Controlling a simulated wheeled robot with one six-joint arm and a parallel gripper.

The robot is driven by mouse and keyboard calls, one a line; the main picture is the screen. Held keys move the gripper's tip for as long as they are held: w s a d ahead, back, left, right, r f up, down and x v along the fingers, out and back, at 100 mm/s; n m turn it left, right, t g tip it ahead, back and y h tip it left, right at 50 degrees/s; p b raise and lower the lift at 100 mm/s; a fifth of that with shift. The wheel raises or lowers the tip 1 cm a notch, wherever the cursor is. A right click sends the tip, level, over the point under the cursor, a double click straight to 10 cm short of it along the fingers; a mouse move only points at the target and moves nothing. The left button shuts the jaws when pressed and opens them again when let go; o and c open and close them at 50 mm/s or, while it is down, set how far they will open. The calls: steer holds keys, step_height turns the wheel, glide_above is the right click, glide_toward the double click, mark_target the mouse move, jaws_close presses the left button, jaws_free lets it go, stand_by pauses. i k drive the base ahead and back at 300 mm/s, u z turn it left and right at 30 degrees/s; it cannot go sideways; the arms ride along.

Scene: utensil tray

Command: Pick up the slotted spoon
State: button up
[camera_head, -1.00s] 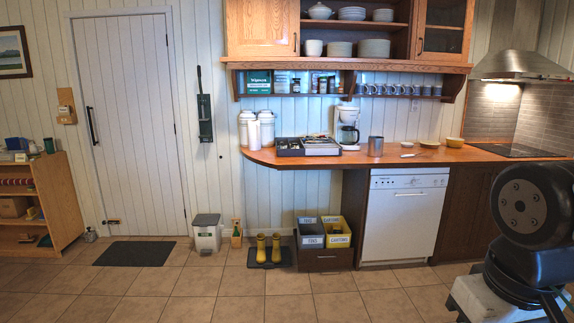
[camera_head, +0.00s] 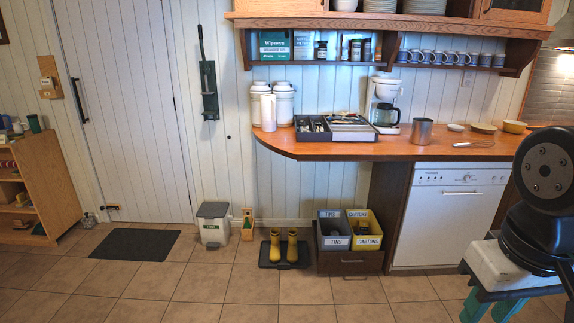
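A dark utensil tray (camera_head: 336,138) sits on the wooden counter, left of the coffee maker. Several utensils lie in its compartments, too small to tell apart, so I cannot make out the slotted spoon among them. A whisk-like utensil (camera_head: 474,144) with a pale handle lies on the counter right of the metal canister. My gripper is outside the picture; only part of my arm shows at the right edge.
The counter (camera_head: 330,152) has a rounded left end. White canisters (camera_head: 284,104), a coffee maker (camera_head: 386,102), a metal canister (camera_head: 422,132) and bowls (camera_head: 514,127) stand on it. Tiled floor in front is clear.

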mark_target(318, 123)
steer(key=i, duration=3.7)
steer(key=z, duration=0.05)
